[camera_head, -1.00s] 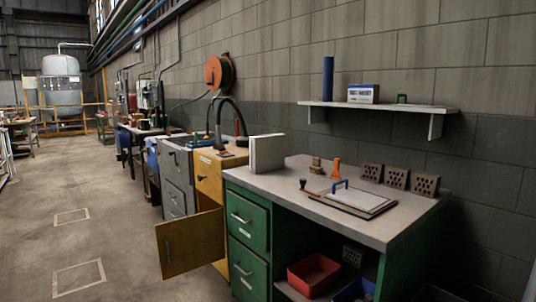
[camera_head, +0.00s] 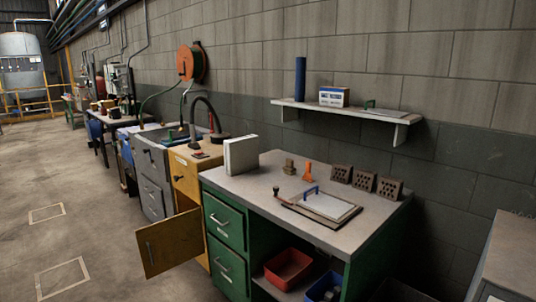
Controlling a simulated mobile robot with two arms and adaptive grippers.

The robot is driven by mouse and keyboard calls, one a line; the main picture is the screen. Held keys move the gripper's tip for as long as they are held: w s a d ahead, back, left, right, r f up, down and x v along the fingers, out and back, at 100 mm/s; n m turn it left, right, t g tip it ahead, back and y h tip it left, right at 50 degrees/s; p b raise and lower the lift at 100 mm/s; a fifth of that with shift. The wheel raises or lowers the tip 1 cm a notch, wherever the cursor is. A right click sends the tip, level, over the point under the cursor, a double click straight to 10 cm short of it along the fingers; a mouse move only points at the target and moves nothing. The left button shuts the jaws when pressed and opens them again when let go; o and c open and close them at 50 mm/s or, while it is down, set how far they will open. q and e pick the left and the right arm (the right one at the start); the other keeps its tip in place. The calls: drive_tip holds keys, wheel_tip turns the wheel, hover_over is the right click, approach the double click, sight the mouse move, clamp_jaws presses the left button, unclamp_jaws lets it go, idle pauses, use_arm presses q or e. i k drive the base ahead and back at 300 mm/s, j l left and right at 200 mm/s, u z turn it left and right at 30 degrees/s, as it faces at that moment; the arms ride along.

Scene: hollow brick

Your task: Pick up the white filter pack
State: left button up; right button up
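A thick white square pack (camera_head: 241,155) stands upright at the left end of the grey-topped green workbench (camera_head: 240,184); it looks like the white filter pack. A small white box with a blue label (camera_head: 334,97) sits on the wall shelf (camera_head: 293,103); its print is too small to read surely. Neither of my grippers is in view, and nothing touches the pack.
The bench also holds a clamp board (camera_head: 325,204), an orange piece (camera_head: 307,172) and three hollow bricks (camera_head: 363,181). A yellow cabinet door (camera_head: 168,243) hangs open into the aisle. A red bin (camera_head: 288,268) is underneath. The floor at left is clear.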

sight(240, 153)
drive_tip(key=i+j+z, duration=0.65)
drive_tip(key=z, duration=0.2)
